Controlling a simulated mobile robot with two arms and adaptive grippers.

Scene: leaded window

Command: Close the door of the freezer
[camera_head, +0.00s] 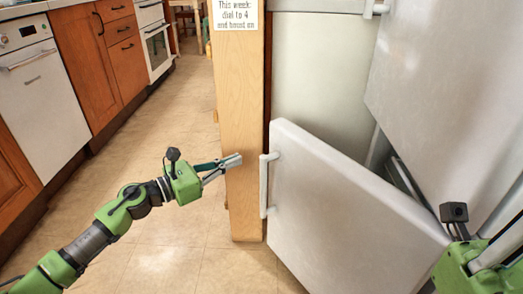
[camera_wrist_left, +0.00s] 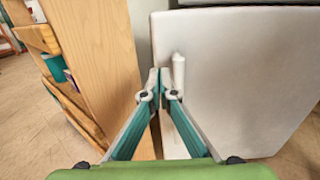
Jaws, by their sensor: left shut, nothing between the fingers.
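A white door (camera_head: 340,215) stands open at a slant in the lower middle of the head view, with a pale upright handle (camera_head: 265,185) at its left edge. I take it for the freezer door. My left gripper (camera_head: 236,161) is shut and empty, its tips just left of the handle. In the left wrist view the shut fingertips (camera_wrist_left: 160,88) appear beside the handle (camera_wrist_left: 179,75), with the door panel (camera_wrist_left: 235,80) behind; contact cannot be told. My right gripper (camera_head: 485,258) is at the lower right corner, partly cut off, its fingertips not clear.
A wooden cabinet side (camera_head: 241,110) with a paper note (camera_head: 236,14) stands left of the door. Another large white panel (camera_head: 440,80) slants at the upper right. Kitchen drawers (camera_head: 95,50) and a white appliance (camera_head: 35,100) line the left. The tiled floor (camera_head: 165,135) between is clear.

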